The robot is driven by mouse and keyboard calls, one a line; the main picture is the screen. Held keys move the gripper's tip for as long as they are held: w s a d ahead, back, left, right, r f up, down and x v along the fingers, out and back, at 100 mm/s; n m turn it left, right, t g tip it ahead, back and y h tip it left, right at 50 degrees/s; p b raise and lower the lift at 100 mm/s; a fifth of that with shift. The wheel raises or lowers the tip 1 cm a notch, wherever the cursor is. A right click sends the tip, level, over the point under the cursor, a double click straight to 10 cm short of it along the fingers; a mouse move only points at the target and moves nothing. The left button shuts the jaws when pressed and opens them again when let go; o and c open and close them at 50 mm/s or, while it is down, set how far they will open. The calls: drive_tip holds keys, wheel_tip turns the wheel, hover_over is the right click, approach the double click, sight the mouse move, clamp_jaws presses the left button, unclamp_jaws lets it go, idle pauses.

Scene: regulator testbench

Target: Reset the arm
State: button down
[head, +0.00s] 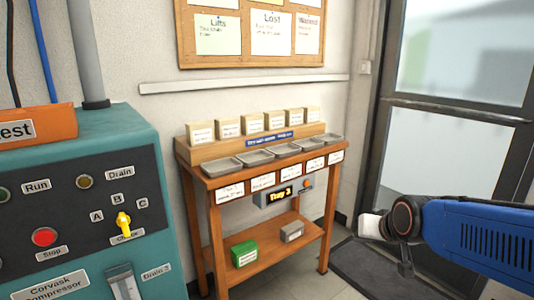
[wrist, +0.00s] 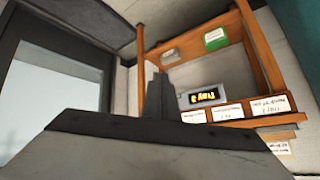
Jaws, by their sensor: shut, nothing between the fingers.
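My gripper (wrist: 156,88) shows in the wrist view as a dark shape low in the middle, with its fingers together and nothing held. In the head view my blue arm reaches in from the right, in front of the door; I cannot make out the fingertips there. The wrist view looks toward a wooden bench, which appears upside down. The gripper is apart from the bench (head: 214,182), with open space between them in the head view.
Several shallow metal trays (head: 258,157) and small boxes (head: 251,122) stand on the bench. Its display (head: 281,193) reads "Tray 3". A green box (head: 244,253) and a grey box (head: 291,231) sit on the lower shelf. A teal compressor panel (head: 75,190) stands left; a glass door (head: 450,150) is right.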

drive_tip(key=s+d+f+g, duration=0.1)
drive_tip(key=s+g, duration=0.1)
drive_tip(key=s, duration=0.8)
drive_tip(key=s+d+f+n+g+h, duration=0.1)
drive_tip(key=s+d+g, duration=0.1)
drive_tip(key=s, duration=0.8)
drive_tip(key=shift+f+n, duration=0.25)
drive_tip(key=shift+n, duration=0.05)
